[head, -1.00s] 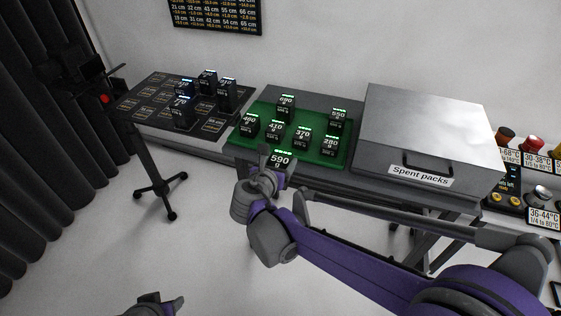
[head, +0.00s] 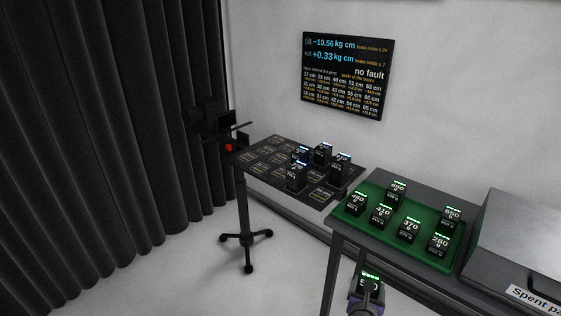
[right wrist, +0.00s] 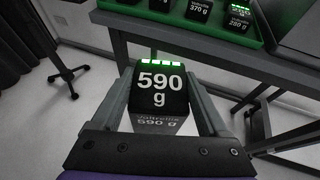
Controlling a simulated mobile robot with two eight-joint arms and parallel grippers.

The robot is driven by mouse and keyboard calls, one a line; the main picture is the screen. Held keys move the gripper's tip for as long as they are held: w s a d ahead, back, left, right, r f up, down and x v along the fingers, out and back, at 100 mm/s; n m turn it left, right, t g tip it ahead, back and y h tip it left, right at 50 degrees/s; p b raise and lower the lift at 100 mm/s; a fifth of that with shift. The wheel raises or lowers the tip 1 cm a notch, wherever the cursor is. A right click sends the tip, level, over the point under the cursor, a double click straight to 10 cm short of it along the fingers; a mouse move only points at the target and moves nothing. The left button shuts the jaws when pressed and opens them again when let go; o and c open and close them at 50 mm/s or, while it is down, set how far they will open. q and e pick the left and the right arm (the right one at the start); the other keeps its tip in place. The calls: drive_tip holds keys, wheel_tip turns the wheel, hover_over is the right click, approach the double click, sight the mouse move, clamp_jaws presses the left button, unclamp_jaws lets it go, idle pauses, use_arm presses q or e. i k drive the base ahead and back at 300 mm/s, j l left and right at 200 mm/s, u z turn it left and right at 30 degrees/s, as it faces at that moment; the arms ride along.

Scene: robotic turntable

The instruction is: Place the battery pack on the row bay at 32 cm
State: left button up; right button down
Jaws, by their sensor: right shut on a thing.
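My right gripper (right wrist: 165,105) is shut on a black battery pack (right wrist: 160,85) marked 590 g with a lit green strip, one finger on each side. In the head view this pack (head: 370,275) shows at the bottom, in front of the table's near edge and below the green tray. The row bays are marked rectangles on a dark board (head: 262,168) on the turntable stand. Several packs (head: 296,178) stand toward the board's right side. Their labels and the bay distances are too small to read. My left gripper is not in view.
A green tray (head: 350,210) holds several packs, including 410 g (head: 380,216) and 370 g (head: 409,230). A grey Spent packs box (head: 525,235) stands to its right. A wall screen (head: 346,76) reads "no fault". A black device (head: 215,135) stands at the board's left end.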

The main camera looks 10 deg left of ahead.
sight(279, 158)
drive_tip(key=i+j, duration=0.3)
drive_tip(key=j, duration=0.15)
drive_tip(key=i+j, duration=0.3)
drive_tip(key=j, duration=0.2)
drive_tip(key=i+j, duration=0.3)
drive_tip(key=j, duration=0.15)
drive_tip(key=i+j, duration=0.3)
drive_tip(key=j, duration=0.2)
drive_tip(key=i+j, duration=0.3)
drive_tip(key=j, duration=0.15)
